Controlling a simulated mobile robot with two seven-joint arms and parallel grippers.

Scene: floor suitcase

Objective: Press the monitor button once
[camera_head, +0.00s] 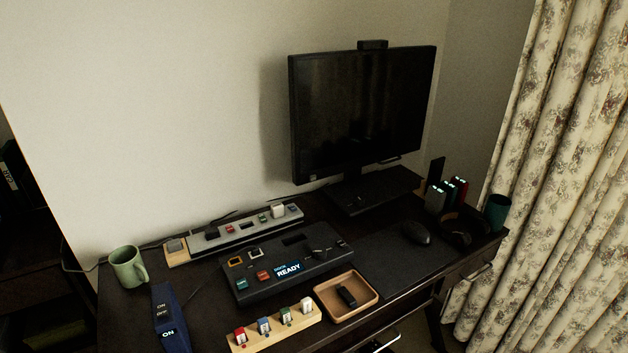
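The monitor (362,112) stands at the back right of the dark desk on a black stand (372,190). Its screen is dark. A small light mark (312,177) shows on its lower left edge; I cannot tell whether it is a button. No monitor button can be made out clearly. Neither of my grippers is in view.
A black console (285,262) reads "READY". Around it are a power strip (240,232), a blue switch unit (170,318), a wooden block strip (275,328), a tray (327,305), a green mug (128,266) and a mouse (416,232). A floral curtain (560,150) hangs right.

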